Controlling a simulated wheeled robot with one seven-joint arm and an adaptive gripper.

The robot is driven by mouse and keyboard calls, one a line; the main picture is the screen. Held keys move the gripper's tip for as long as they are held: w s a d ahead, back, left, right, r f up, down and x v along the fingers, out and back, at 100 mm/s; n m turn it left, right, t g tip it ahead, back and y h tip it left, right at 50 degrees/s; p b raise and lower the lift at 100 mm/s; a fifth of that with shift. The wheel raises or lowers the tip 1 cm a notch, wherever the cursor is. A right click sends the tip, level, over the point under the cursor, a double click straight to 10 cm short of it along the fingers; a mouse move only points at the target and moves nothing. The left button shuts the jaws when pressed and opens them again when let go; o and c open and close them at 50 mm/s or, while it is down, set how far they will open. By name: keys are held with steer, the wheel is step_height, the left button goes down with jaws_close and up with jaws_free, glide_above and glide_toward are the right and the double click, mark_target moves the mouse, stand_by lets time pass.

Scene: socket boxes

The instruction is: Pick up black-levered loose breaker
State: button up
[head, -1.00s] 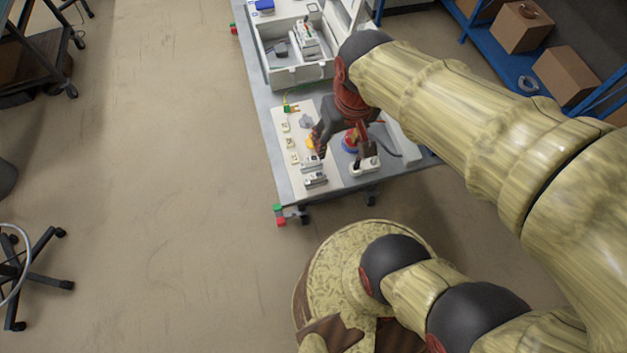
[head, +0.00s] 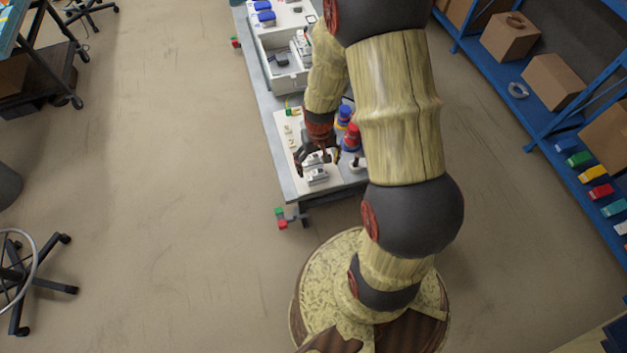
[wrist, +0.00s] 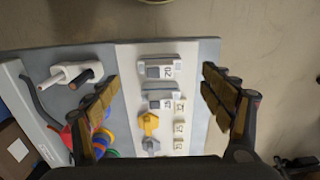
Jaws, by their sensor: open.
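Two pale grey, boxy breakers lie one behind the other on the white panel of the bench. In the wrist view they are the outer breaker (wrist: 158,70) and the inner breaker (wrist: 158,97). The lever colours are too small to tell, so I cannot say which is black-levered. In the head view one breaker (head: 316,177) shows just in front of my gripper (head: 317,160), which partly hides the other. My gripper is open and empty above them; in the wrist view its fingers (wrist: 160,80) stand on either side of the pair, apart from them.
A white block with a black-ended part (wrist: 75,74) lies left of the panel in the wrist view. Yellow pieces (wrist: 149,123) and small labelled sockets (wrist: 179,128) sit close to the breakers. A grey-white bin (head: 290,82) stands farther back.

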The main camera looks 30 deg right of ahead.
mark_target(318, 171)
steer(key=f, duration=0.7)
steer(key=shift+w+d+f+b, duration=0.1)
steer(key=shift+w+f+b, duration=0.1)
steer(key=shift+f+b, duration=0.15)
steer(key=c, duration=0.4)
steer(key=c, duration=0.9)
